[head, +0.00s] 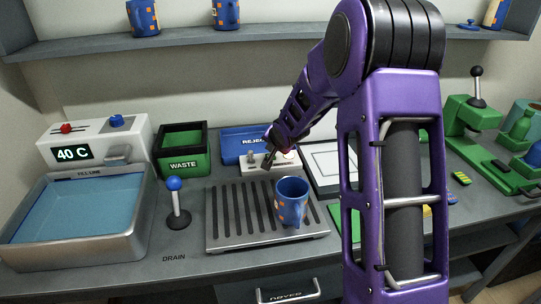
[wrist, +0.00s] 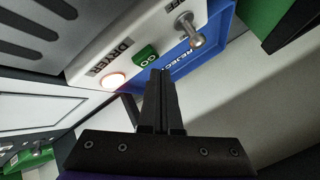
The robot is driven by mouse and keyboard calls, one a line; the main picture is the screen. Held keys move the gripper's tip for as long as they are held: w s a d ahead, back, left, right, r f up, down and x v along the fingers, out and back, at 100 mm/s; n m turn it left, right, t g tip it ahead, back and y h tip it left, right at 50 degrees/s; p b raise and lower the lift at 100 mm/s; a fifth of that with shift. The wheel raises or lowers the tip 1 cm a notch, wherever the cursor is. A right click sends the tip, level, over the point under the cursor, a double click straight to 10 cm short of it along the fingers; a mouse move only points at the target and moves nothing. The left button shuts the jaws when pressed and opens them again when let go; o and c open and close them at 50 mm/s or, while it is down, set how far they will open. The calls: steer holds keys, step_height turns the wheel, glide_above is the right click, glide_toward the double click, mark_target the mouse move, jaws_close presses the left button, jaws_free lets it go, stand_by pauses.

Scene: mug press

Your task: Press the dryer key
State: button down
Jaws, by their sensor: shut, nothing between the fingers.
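In the head view the panel (head: 283,158) stands behind the grey slatted rack. My gripper (wrist: 160,74) is shut and empty, its fingertips close to the GO key in the wrist view; I cannot tell whether they touch.
A blue REJECT tray (head: 240,145) lies behind the panel. A green WASTE bin (head: 182,150) stands left. A blue mug with orange patches (head: 291,205) stands on the slatted rack (head: 232,215). A blue-knobbed lever (head: 176,205) and a water basin (head: 75,222) are further left.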

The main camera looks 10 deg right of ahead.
steer(key=shift+r+p, duration=1.85)
steer(key=shift+r, duration=0.65)
